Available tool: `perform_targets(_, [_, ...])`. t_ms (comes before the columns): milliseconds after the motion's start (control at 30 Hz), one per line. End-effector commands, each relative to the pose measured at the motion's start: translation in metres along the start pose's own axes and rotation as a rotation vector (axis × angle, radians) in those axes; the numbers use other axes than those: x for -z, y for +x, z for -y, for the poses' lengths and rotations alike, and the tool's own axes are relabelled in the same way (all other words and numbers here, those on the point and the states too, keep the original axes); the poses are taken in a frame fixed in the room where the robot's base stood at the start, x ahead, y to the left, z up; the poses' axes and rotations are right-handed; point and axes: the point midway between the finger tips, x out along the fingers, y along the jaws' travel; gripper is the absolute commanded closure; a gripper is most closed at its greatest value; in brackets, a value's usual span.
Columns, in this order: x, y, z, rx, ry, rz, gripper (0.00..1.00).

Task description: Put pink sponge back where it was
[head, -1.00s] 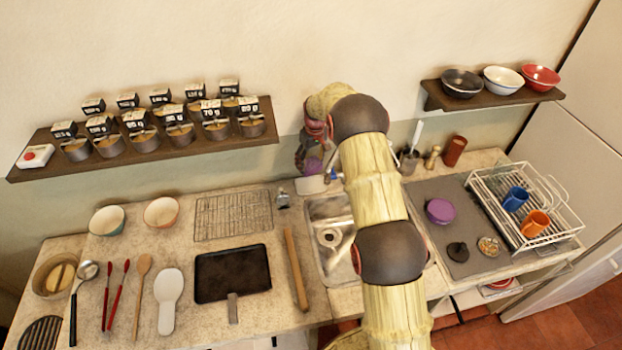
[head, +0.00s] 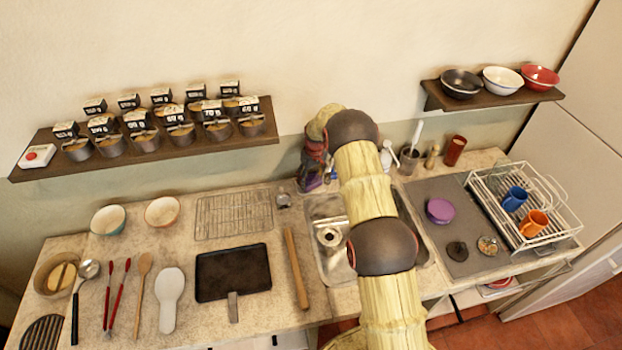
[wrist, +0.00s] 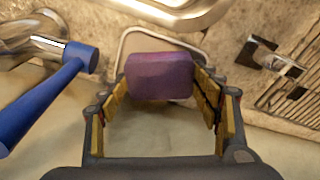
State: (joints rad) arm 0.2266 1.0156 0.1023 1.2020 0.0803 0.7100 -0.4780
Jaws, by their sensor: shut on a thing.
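The pink sponge (wrist: 160,76), purplish in this light, sits between the finger pads of my gripper (wrist: 163,92) in the wrist view. My gripper is shut on it. A pale tray with a rounded rim (wrist: 126,52) lies beyond and under the sponge on the counter; whether the sponge touches it I cannot tell. In the head view my gripper (head: 312,172) is low behind the sink, close to the wall. Only a small purple patch of the sponge (head: 312,184) shows there, and my arm hides much of the area.
A faucet with a blue handle (wrist: 50,98) is close on the left in the wrist view. A small metal-and-black item (wrist: 272,62) and the wire rack (wrist: 303,40) lie to the right. The sink (head: 328,238) is in front. The shelf with tins (head: 150,150) hangs at left.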

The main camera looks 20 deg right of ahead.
Motion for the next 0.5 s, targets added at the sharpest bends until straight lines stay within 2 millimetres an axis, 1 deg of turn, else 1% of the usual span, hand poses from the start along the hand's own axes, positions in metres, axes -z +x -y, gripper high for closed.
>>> perform_targets(100, [-0.0009, 0.0045, 0.0001, 0.0, 0.0, 0.001, 0.57])
perform_targets(133, [-0.0009, 0.004, 0.0001, 0.0, 0.0, 0.001, 0.36])
perform_targets(433, [-0.0008, 0.003, 0.0001, 0.0, 0.0, 0.001, 0.19])
perform_targets(500, [-0.0008, 0.003, 0.0001, 0.0, 0.0, 0.001, 0.19])
